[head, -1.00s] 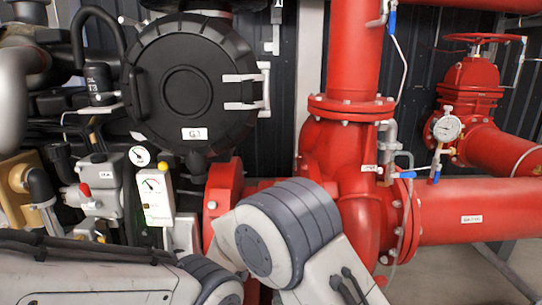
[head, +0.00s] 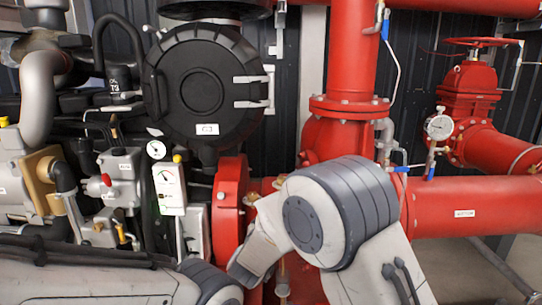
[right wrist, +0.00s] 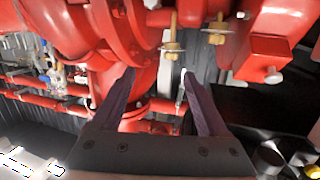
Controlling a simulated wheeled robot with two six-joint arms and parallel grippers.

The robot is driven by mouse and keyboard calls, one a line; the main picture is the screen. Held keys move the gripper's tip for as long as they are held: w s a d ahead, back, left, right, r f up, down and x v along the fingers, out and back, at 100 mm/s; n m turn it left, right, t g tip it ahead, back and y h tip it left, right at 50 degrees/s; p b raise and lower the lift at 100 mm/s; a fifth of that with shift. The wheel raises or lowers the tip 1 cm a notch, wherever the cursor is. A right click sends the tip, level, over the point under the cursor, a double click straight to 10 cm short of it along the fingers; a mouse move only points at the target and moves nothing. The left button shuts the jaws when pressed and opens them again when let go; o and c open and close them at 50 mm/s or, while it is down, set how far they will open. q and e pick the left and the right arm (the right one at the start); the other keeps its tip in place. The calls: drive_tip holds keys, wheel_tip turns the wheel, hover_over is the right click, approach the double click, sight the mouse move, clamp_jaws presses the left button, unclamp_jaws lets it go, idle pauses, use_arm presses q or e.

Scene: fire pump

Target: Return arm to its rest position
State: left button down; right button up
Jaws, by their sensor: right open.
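My right gripper (right wrist: 158,85) shows in the right wrist view with its two dark fingers spread apart and nothing between them. Beyond the fingers are red pump pipes and flanges (right wrist: 122,35). In the head view my right arm is bent in front of the red pump body, and its gripper is hidden. My left arm lies along the lower left of the head view, and its gripper is not in view.
A round black housing (head: 203,90) and a gauge box (head: 168,188) stand on the left. A red pipe (head: 470,207) runs right, with a pressure gauge (head: 438,127) and a red valve wheel (head: 482,41) above. Bolts with brass nuts (right wrist: 172,46) stick out near the right gripper.

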drive_tip(key=s+d+f+n+g+y, duration=0.1)
drive_tip(key=s+d+f+g, duration=0.25)
drive_tip(key=s+d, duration=0.4)
drive_tip(key=s+d+f+n+g+y, duration=0.1)
drive_tip(key=s+d+f+g+y, duration=0.25)
drive_tip(key=s, duration=0.65)
drive_tip(key=s+d+f+n+g, duration=0.1)
drive_tip(key=s+d+f+g, duration=0.2)
drive_tip(key=s+d+g, duration=0.45)
drive_tip(key=s+a+r+n+g, duration=0.1)
drive_tip(key=s+a+r+n, duration=0.25)
drive_tip(key=s+a, duration=0.45)
drive_tip(key=s+a+r+n, duration=0.2)
drive_tip(key=s+a+n, duration=0.2)
drive_tip(key=s+a, duration=0.35)
wheel_tip(320, 180, up, 15)
drive_tip(key=p, duration=1.5)
drive_tip(key=shift+d+y, duration=0.25)
drive_tip(key=shift+y, duration=0.1)
